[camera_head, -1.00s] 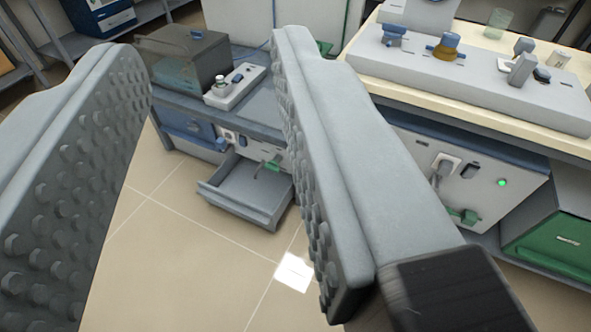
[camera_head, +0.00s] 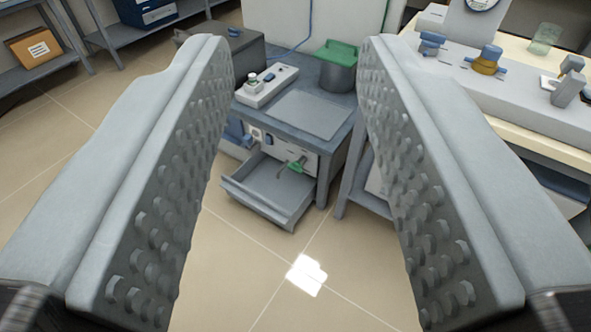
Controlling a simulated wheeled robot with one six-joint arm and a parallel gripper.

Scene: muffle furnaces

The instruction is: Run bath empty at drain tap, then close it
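My gripper (camera_head: 298,50) is open and empty, its two grey studded fingers wide apart in the foreground. Between them, farther off, is a low bench with a grey-lidded bath (camera_head: 236,48) at its back left, partly hidden by my left finger. On the bench front, a small tap with a green handle (camera_head: 298,164) sits above an open grey drawer-like tray (camera_head: 268,188); it looks like the drain tap. The gripper is well short of it and touches nothing. The tap's setting and any water are too small to tell.
A control box (camera_head: 266,86) and a green-lidded pot (camera_head: 337,66) stand on the low bench. At right, a cream-topped bench (camera_head: 520,142) carries a long grey panel with knobs. Shelves (camera_head: 150,22) stand at back left. The tiled floor (camera_head: 240,275) in front is clear.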

